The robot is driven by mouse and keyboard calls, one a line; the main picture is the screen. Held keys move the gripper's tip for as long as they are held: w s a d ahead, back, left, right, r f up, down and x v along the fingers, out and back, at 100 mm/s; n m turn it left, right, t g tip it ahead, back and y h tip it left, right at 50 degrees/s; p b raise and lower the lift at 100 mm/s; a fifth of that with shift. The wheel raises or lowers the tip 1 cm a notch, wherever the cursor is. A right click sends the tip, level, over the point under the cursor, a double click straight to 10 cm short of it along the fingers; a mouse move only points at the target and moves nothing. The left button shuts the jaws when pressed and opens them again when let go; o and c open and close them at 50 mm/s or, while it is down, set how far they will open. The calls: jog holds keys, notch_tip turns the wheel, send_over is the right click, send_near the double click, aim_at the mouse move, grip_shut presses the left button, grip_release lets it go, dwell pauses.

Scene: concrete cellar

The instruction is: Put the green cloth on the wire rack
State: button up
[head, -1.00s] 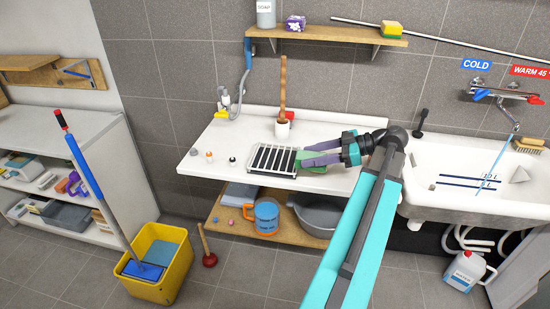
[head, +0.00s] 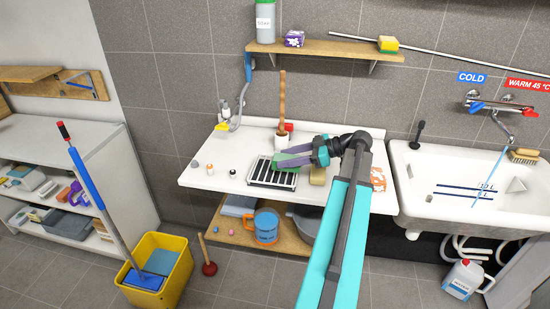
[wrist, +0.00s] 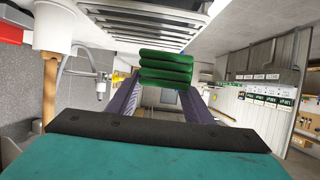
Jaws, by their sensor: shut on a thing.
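The wire rack (head: 272,180), a pale frame with dark gaps between its bars, lies on the white worktop. My gripper (head: 280,161) is shut on the green cloth (head: 293,161) and holds it over the back right part of the rack. In the wrist view the folded cloth (wrist: 166,67) sits between my two purple fingers, with the rack (wrist: 150,14) along the top of the picture. I cannot tell whether the cloth touches the rack.
A white pot (head: 282,137) with a wooden handle stands behind the rack. A tan block (head: 317,176) and an orange-and-white packet (head: 378,179) lie to its right. Small knobs or bottles (head: 210,169) stand to its left. The sink (head: 470,200) is at the right.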

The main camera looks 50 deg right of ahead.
aim_at(276, 153)
jog(key=w, duration=0.2)
jog(key=w+p, duration=0.1)
jog(key=w, duration=0.2)
jog(key=shift+w+d+f+p, duration=0.15)
jog(key=shift+w+f+p, duration=0.15)
jog(key=shift+w+p, duration=0.1)
jog(key=shift+f, duration=0.15)
jog(key=shift+f+p, duration=0.85)
jog(key=shift+f, duration=0.75)
jog(key=shift+f+b, duration=0.15)
jog(key=shift+b, duration=0.15)
jog(key=o, duration=1)
jog(key=shift+r+p, duration=0.25)
jog(key=shift+p, duration=0.15)
